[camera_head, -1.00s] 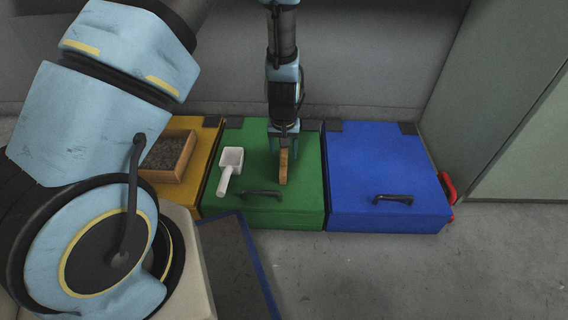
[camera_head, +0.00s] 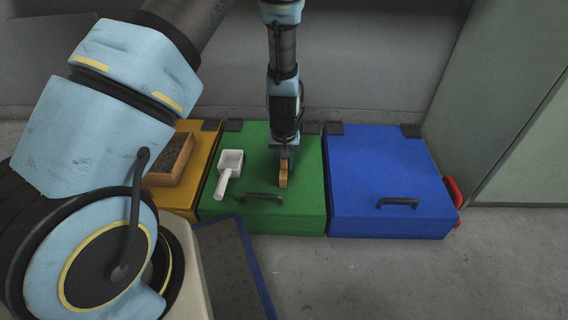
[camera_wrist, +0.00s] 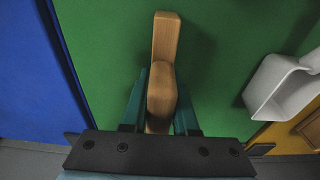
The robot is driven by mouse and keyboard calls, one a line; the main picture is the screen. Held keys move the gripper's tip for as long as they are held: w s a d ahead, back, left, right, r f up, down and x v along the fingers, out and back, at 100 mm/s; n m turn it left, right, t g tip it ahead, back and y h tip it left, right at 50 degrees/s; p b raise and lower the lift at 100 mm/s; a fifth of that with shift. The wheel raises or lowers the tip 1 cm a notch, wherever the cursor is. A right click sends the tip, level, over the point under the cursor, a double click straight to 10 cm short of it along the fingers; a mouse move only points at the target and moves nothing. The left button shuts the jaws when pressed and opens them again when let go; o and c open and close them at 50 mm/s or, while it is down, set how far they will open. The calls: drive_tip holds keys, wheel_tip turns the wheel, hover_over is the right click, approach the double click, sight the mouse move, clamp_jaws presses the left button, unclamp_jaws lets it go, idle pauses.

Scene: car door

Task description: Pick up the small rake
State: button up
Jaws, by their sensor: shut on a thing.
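The small rake shows as a wooden handle (camera_head: 283,174) over the green box lid in the head view. In the wrist view the wooden handle (camera_wrist: 163,75) runs up from between the fingers. My gripper (camera_head: 286,157) points down and is shut on the handle. In the wrist view its two teal fingers (camera_wrist: 160,108) press on the handle from both sides. The rake's tines are not visible. I cannot tell whether the rake still touches the lid.
A white scoop (camera_head: 229,170) lies on the green box (camera_head: 300,205), left of the rake. A blue box (camera_head: 385,170) stands to the right, with a red handle (camera_head: 453,190) at its side. A yellow box (camera_head: 180,203) at left bears a wooden tray (camera_head: 168,165). Black handles sit on the lids.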

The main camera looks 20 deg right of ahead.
clamp_jaws()
drive_tip(key=shift+r, duration=0.1)
